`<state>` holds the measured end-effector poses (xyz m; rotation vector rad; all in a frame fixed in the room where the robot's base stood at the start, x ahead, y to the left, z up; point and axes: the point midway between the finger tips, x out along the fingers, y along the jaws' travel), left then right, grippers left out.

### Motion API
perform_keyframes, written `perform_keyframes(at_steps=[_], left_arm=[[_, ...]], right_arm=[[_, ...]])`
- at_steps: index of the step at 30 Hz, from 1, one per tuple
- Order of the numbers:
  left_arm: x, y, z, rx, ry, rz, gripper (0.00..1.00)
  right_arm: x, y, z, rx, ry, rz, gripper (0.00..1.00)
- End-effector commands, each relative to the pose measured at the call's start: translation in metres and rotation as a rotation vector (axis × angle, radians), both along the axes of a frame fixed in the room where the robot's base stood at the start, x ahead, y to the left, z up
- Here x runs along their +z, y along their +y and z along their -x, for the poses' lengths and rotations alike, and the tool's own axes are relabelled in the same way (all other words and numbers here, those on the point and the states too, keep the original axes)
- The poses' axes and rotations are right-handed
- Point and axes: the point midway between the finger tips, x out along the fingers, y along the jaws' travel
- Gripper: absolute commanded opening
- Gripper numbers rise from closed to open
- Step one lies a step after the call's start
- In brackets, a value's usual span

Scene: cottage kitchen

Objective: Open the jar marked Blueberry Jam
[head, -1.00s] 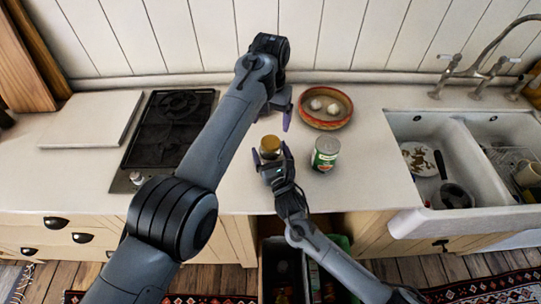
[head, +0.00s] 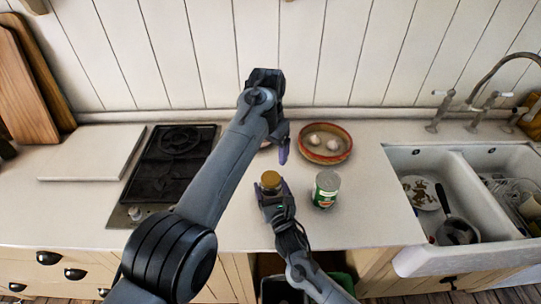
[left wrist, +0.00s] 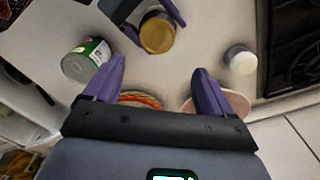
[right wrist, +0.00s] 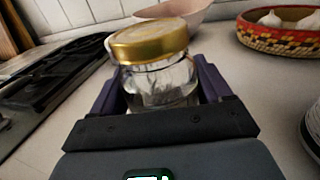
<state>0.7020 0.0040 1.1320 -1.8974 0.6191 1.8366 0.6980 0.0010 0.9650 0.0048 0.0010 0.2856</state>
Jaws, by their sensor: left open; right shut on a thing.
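A glass jar with a gold lid (head: 271,181) is upright between the fingers of my right gripper (head: 273,194), which is shut on its body. In the right wrist view the clear glass (right wrist: 160,82) shows under the lid; I can read no label. The lid also shows from above in the left wrist view (left wrist: 157,32), uncovered. My left gripper (head: 284,150) is open and empty, behind the jar and in front of the bowl. In the left wrist view its fingers (left wrist: 158,85) are apart, with the jar beyond them. I cannot tell whether the jar touches the counter.
A green-labelled can (head: 326,189) stands right of the jar. A red patterned bowl (head: 325,155) with garlic is behind it. A pink bowl (left wrist: 235,101) and a small white-topped container (left wrist: 241,60) are near my left gripper. The hob (head: 165,165) is left, the sink (head: 425,228) right.

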Motion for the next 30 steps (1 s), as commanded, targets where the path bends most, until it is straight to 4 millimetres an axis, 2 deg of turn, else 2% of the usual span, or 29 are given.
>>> perform_keyframes(at_steps=[1, 6, 11, 24, 30], left_arm=[[-0.007, -0.001, 0.002, -0.05, 0.01, -0.009, 0.84], [-0.017, -0.004, 0.006, -0.135, 0.022, -0.024, 0.84], [-0.029, -0.004, 0.006, -0.137, 0.025, -0.025, 0.84], [-0.082, -0.004, 0.006, -0.135, 0.025, -0.025, 0.84], [-0.094, -0.004, 0.006, -0.135, 0.022, -0.024, 0.84]], right_arm=[[0.0, 0.0, 0.0, 0.0, -0.001, 0.0, 0.0], [0.0, 0.0, 0.0, 0.0, -0.001, 0.0, 0.0], [0.0, 0.0, 0.0, 0.0, -0.001, 0.0, 0.0], [0.0, 0.0, 0.0, 0.0, -0.001, 0.0, 0.0], [0.0, 0.0, 0.0, 0.0, -0.001, 0.0, 0.0]])
